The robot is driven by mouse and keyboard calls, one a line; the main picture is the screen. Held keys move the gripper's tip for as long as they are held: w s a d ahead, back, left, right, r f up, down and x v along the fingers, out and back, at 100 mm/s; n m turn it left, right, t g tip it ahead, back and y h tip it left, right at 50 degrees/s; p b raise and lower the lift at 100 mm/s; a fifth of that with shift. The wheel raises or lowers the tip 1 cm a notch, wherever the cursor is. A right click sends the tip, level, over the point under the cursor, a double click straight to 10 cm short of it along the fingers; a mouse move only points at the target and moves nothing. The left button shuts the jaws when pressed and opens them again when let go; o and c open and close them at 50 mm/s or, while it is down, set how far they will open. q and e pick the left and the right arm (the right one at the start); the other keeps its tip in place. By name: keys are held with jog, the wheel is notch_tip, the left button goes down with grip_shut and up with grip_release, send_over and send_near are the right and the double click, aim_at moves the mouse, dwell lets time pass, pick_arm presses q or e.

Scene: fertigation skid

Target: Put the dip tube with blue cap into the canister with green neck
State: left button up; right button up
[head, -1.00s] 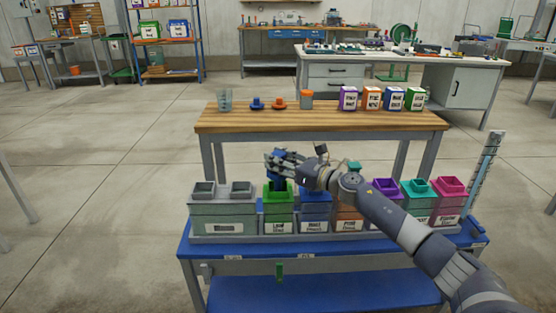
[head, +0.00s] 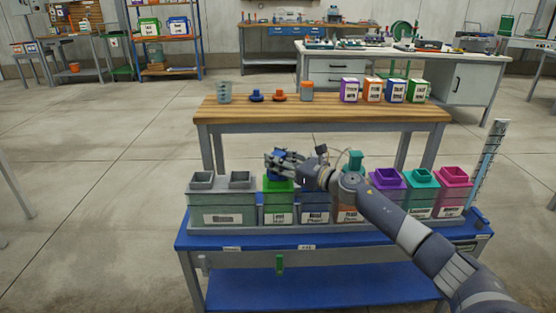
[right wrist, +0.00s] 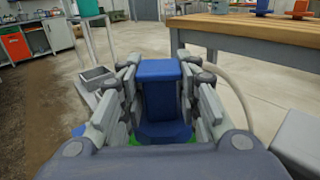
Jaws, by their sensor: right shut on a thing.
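The dip tube's blue cap (right wrist: 160,95) is between the fingers of my right gripper (head: 282,165), which is shut on it. In the right wrist view the cap looks upright, with its wide blue base directly above some green. The canister with green neck (head: 278,188) is right under the gripper in the head view. The tube below the cap is not visible; the cap and canister hide it. I cannot tell whether the cap's base touches the neck. My left gripper is not in view.
A grey two-compartment bin (head: 222,210) stands left of the green-necked canister. Blue, orange, purple (head: 387,182), teal (head: 421,180) and pink (head: 453,178) canisters stand to its right, close together. A green piece (head: 356,160) rises behind my arm. A wooden table (head: 320,109) stands behind.

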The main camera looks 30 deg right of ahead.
jog(key=o, duration=1.2)
jog(key=shift+r, duration=0.1)
notch_tip(320, 180, up, 10)
jog(key=shift+f, duration=0.1)
